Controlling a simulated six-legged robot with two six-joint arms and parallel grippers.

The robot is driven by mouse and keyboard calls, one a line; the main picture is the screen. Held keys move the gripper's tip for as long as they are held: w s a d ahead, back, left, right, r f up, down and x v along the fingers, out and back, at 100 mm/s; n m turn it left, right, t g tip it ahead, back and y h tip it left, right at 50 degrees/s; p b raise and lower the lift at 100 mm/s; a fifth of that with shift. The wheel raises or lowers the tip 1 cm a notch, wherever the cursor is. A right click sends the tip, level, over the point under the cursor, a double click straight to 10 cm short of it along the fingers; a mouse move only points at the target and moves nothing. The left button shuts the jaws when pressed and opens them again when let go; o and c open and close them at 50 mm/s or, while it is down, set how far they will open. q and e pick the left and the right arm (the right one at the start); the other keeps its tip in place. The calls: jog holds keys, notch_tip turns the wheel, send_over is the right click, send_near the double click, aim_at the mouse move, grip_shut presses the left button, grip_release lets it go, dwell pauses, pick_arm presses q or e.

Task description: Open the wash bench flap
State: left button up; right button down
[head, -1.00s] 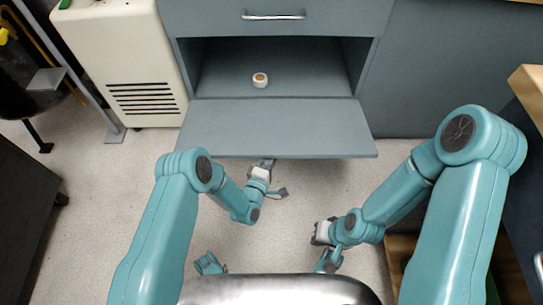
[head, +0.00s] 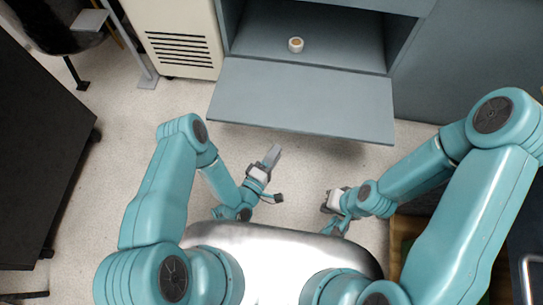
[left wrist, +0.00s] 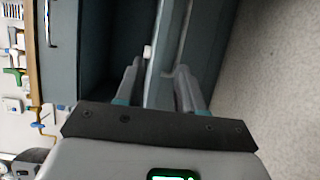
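The wash bench flap (head: 300,98) is a grey-blue panel, folded down and out from the bottom of an open compartment (head: 340,35). It looks about level and shows as a narrow band in the left wrist view (left wrist: 172,40). My left gripper (head: 278,175) is in front of the flap's front edge, apart from it, with fingers spread and nothing between them. The left wrist view also shows its two fingers apart (left wrist: 157,68). My right gripper (head: 332,205) is low, to the right of the left one; its fingers are too small to judge.
A small white cup (head: 296,45) with a brownish inside stands in the compartment. A white vented unit (head: 180,40) is left of the bench. A black cabinet (head: 35,150) is at far left. Pale floor (head: 130,110) is clear before the flap.

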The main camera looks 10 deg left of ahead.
pick_arm(q)
jog(key=shift+v, duration=0.85)
jog(key=shift+s, duration=0.1)
